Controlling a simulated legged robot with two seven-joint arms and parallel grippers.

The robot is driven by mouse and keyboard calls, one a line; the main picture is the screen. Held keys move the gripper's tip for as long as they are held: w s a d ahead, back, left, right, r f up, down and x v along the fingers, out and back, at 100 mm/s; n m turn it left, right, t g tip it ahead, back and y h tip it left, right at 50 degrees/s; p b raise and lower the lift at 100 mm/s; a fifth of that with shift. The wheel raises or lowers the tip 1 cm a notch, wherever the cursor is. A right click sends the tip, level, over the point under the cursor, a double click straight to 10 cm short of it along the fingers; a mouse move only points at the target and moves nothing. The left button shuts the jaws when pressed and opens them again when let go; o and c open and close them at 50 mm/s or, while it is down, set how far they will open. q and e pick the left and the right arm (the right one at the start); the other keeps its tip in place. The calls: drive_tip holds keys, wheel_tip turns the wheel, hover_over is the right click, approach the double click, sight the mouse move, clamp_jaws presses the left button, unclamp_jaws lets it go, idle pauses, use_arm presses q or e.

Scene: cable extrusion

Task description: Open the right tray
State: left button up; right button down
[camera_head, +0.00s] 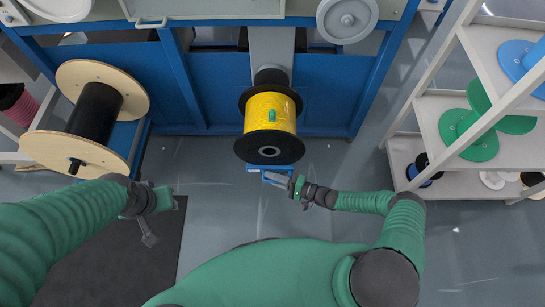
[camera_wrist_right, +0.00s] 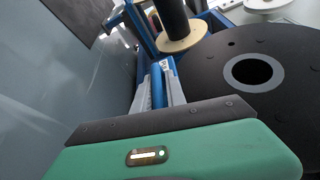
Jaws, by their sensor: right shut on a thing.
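The blue tray (camera_head: 254,168) shows only as a small front edge with a handle below the yellow spool (camera_head: 270,111); the spool hides the rest. My right gripper (camera_head: 268,177) is at that front edge. In the right wrist view, the grey fingers (camera_wrist_right: 160,92) lie on either side of a blue bar (camera_wrist_right: 158,84) and are shut on it, beside the spool's black flange (camera_wrist_right: 254,75). My left gripper (camera_head: 149,238) hangs empty over the floor at the left, away from the trays; its jaw opening is unclear.
A black spool with wooden flanges (camera_head: 95,112) stands at the left on a blue frame. The blue machine frame (camera_head: 205,95) runs along the back. A white shelf (camera_head: 440,103) with green and blue reels stands at the right. Grey floor (camera_head: 215,190) is free between my arms.

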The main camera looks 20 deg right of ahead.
drive_tip(key=s+a+p, duration=0.4)
drive_tip(key=s+p, duration=0.1)
drive_tip(key=s, duration=1)
drive_tip(key=shift+f, duration=0.3)
drive_tip(key=shift+a, duration=0.1)
drive_tip(key=c, duration=1.5)
unclamp_jaws()
drive_tip(key=shift+c, duration=0.2)
drive_tip(key=shift+o, duration=0.4)
drive_tip(key=shift+w, duration=0.1)
drive_tip(key=v, duration=1.7)
drive_tip(key=shift+p, duration=0.35)
drive_tip(key=shift+r, duration=0.2)
